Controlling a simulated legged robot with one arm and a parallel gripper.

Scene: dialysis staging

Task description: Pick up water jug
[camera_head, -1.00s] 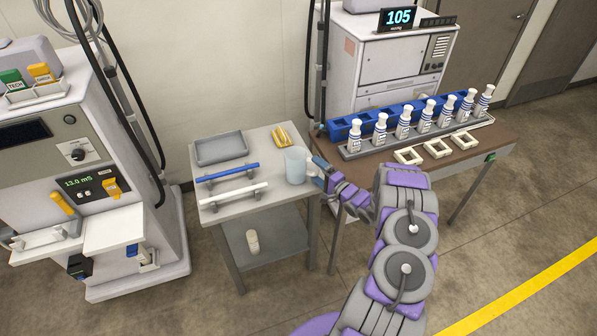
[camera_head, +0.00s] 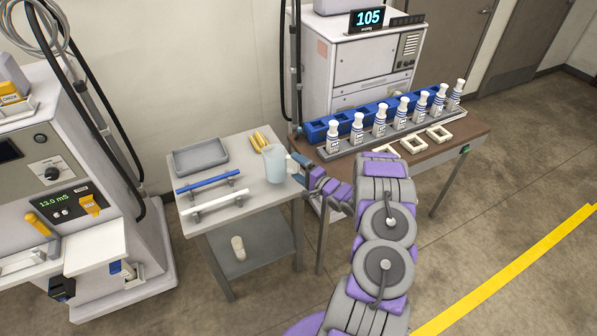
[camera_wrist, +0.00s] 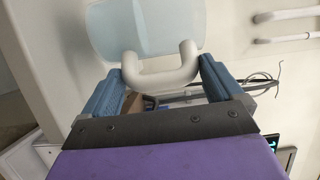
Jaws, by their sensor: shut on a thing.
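The water jug (camera_head: 274,164) is a pale blue, translucent vessel at the right edge of the small grey cart. My gripper (camera_head: 300,166) is at its right side, where the handle is. In the wrist view the jug (camera_wrist: 145,28) fills the upper middle, and its thick pale handle (camera_wrist: 162,72) lies between the two blue fingers of my gripper (camera_wrist: 161,85). The fingers are shut on the handle. The jug looks close to upright; I cannot tell whether its base touches the cart top.
The cart (camera_head: 250,192) also bears a grey tray (camera_head: 201,157), a blue bar (camera_head: 208,181), a white bar (camera_head: 219,203) and yellow items (camera_head: 260,141). A brown table (camera_head: 450,137) stands right, with a rack of several white bottles (camera_head: 380,122). A dialysis machine (camera_head: 60,170) stands left.

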